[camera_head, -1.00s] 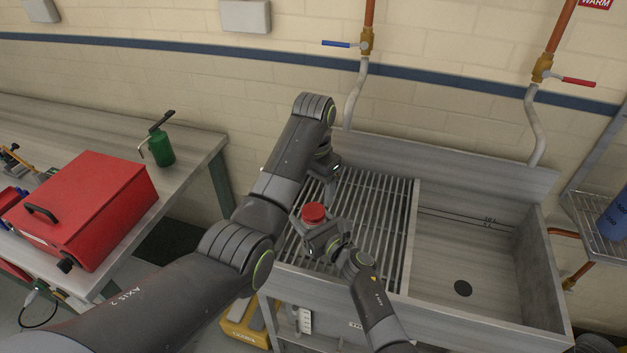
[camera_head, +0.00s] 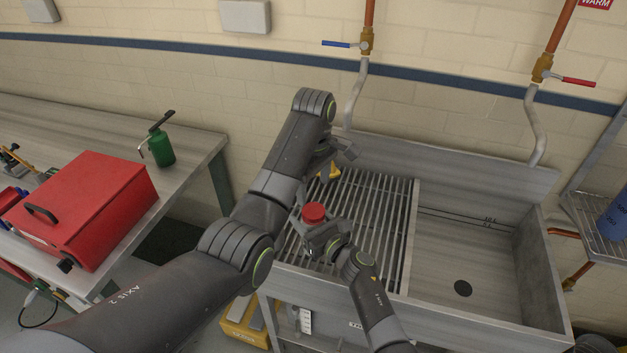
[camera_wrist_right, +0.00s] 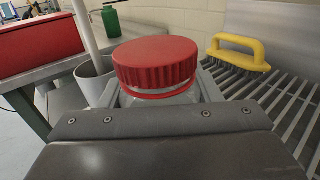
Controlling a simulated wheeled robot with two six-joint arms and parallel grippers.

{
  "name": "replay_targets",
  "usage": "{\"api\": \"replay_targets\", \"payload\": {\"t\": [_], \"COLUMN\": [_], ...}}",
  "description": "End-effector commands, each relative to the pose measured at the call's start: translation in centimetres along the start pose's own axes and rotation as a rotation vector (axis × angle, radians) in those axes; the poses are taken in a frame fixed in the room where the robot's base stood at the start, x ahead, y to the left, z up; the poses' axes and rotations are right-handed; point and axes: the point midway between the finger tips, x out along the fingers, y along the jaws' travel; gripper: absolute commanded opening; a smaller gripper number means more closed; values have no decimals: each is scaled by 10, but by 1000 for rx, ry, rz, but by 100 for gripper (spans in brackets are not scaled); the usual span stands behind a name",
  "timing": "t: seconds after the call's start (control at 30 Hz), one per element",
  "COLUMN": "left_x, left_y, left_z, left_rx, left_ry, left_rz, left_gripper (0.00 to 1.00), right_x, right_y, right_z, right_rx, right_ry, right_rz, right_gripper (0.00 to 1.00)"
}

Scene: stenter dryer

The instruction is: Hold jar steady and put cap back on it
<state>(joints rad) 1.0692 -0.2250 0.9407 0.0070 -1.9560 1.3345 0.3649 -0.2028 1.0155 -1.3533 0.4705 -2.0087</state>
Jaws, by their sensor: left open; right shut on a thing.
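The jar (camera_wrist_right: 160,97) is upright in my right gripper (camera_head: 316,238), which is shut around its body. The fingers hide most of the jar, and only its pale, clear upper part shows in the right wrist view. The ribbed red cap (camera_head: 314,212) sits level on the jar's top; in the right wrist view the cap (camera_wrist_right: 156,62) has a thin red ring below it. I cannot tell how tight it is. My left gripper (camera_head: 341,153) is open and empty, above and behind the cap and apart from it, partly hidden by its own wrist.
A slatted drain rack (camera_head: 385,215) lies below, beside an empty sink basin (camera_head: 470,255). A yellow-handled brush (camera_wrist_right: 240,46) lies on the rack. A grey round container (camera_wrist_right: 92,82) with a pale rod stands left of the jar. A red toolbox (camera_head: 85,205) is on the bench.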

Motion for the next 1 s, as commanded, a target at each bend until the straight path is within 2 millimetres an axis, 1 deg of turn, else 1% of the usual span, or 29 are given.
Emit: {"api": "replay_targets", "payload": {"t": [0.1,0.7,0.9,1.0], "left_x": [-1,-7,-8,-8], "left_y": [0,0,-1,-1], "left_z": [0,0,0,0], "left_rx": [-190,-1156,-1396,-1466], "left_ry": [0,0,0,0], "left_rz": [1,0,0,0], "left_gripper": [68,68,68,68], "right_x": [0,0,0,0], "right_y": [0,0,0,0], "right_z": [0,0,0,0], "right_rx": [2,1,1,1], "right_ry": [0,0,0,0], "right_rz": [0,0,0,0], "right_gripper": [0,0,0,0]}}
